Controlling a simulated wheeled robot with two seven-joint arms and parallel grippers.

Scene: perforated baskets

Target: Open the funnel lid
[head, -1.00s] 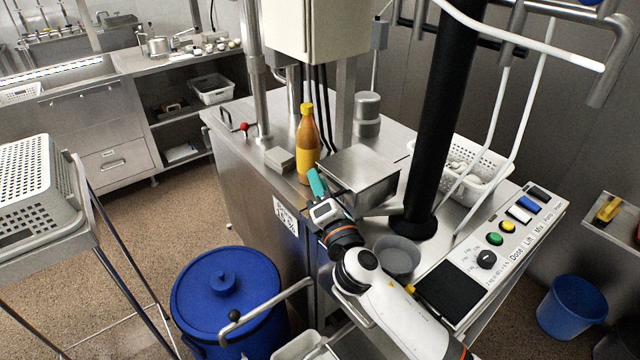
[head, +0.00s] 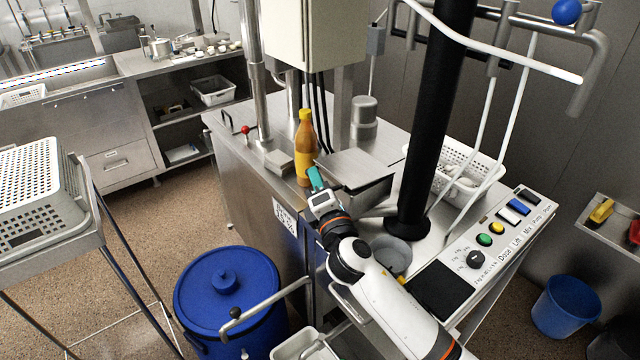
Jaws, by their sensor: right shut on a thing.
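The funnel lid (head: 352,168) is a flat steel plate on top of the steel funnel (head: 372,194), on the machine's worktop. It looks down, lying nearly level over the funnel. My right gripper (head: 315,178), with teal fingers, is at the lid's near left edge and is shut on it; the exact grip is small and partly hidden by the fingers. My left gripper is not in view.
A yellow-brown bottle (head: 305,150) stands close behind the right gripper. A black column (head: 437,120) rises right of the funnel, with a white perforated basket (head: 462,170) beyond. A blue barrel (head: 228,295) stands at front left.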

